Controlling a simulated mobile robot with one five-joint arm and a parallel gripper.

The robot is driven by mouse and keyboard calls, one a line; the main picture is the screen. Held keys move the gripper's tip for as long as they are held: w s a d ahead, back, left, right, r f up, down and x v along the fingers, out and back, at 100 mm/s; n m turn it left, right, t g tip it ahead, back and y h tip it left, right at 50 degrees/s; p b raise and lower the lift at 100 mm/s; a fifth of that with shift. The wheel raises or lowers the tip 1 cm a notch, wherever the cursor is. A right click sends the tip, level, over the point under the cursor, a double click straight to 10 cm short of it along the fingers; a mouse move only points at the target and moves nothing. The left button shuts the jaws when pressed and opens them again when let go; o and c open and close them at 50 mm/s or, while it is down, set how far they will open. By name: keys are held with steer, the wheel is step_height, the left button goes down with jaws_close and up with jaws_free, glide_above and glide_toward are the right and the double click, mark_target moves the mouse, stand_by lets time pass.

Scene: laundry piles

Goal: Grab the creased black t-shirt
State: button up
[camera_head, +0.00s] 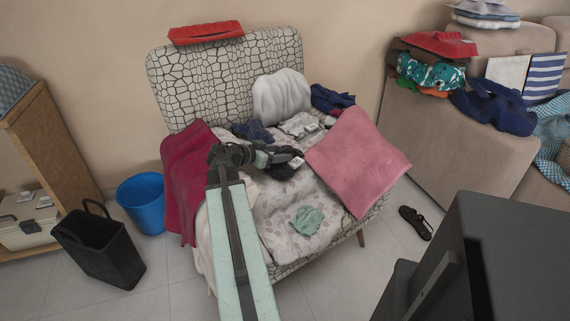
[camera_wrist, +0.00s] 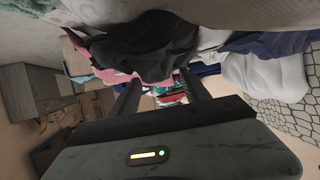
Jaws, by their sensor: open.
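The creased black t-shirt (camera_head: 284,171) lies in a small dark heap on the armchair seat, right at the end of my gripper (camera_head: 292,157). My gripper partly covers it. In the wrist view the black t-shirt (camera_wrist: 150,45) is a large wrinkled dark cloth just beyond the fingers. My gripper (camera_wrist: 160,88) is open, its two fingers apart. The cloth's lower edge hangs close to the fingertips. I cannot tell whether any cloth is between them.
A pink cloth (camera_head: 358,160) lies right of the shirt, and a crimson cloth (camera_head: 190,185) hangs over the left armrest. A white pillow (camera_head: 282,95) and dark blue clothes (camera_head: 252,131) lie behind. A green cloth (camera_head: 307,220) lies at the front. A dark box-shaped thing (camera_head: 500,260) stands lower right.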

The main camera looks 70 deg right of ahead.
mark_target(284, 152)
steer(key=x, duration=0.2)
steer(key=shift+s+d+f+b, duration=0.15)
steer(key=shift+d+f+b, duration=0.1)
steer(key=shift+b, duration=0.05)
steer(key=shift+r, duration=0.1)
jaws_close()
step_height(284, 152, up, 10)
steer(key=p, duration=1)
steer(key=shift+r, duration=0.15)
